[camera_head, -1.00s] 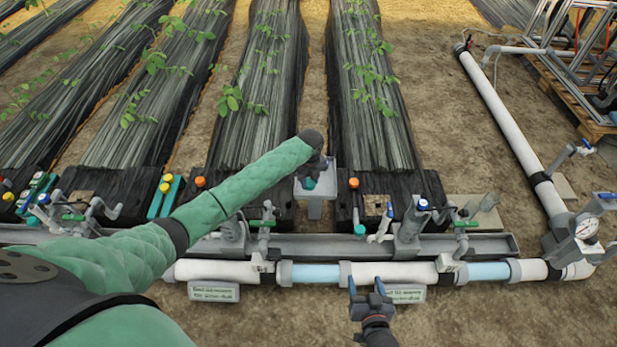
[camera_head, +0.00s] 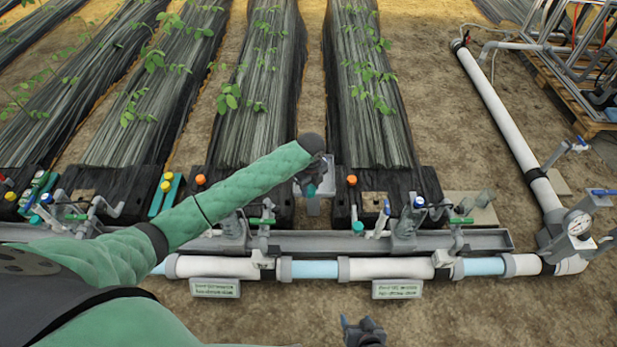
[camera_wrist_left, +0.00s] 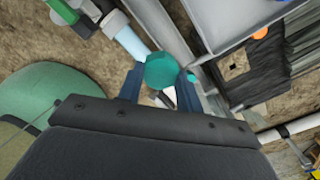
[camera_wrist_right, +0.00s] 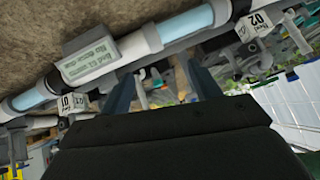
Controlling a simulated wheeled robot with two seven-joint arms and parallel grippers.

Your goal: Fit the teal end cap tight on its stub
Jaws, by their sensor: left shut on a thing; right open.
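My left gripper (camera_head: 314,178) is shut on the teal end cap (camera_wrist_left: 161,71), which sits between the two fingertips in the left wrist view. In the head view the cap (camera_head: 311,190) shows only as a small teal patch below the gripper, in front of a grey box-like stand. My right gripper (camera_head: 362,326) is open and empty, low in the head view on the near side of the pipe. Its spread fingers also show in the right wrist view (camera_wrist_right: 163,90). I cannot tell which pipe end is the cap's stub.
A white and light-blue main pipe (camera_head: 390,268) runs across in front, with a grey trough (camera_head: 350,244) behind it. Valves and risers (camera_head: 410,222) stand along the trough. Another teal piece (camera_head: 358,228) is near the bed end. Two signs (camera_head: 397,289) stand before the pipe. Bare soil lies in front.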

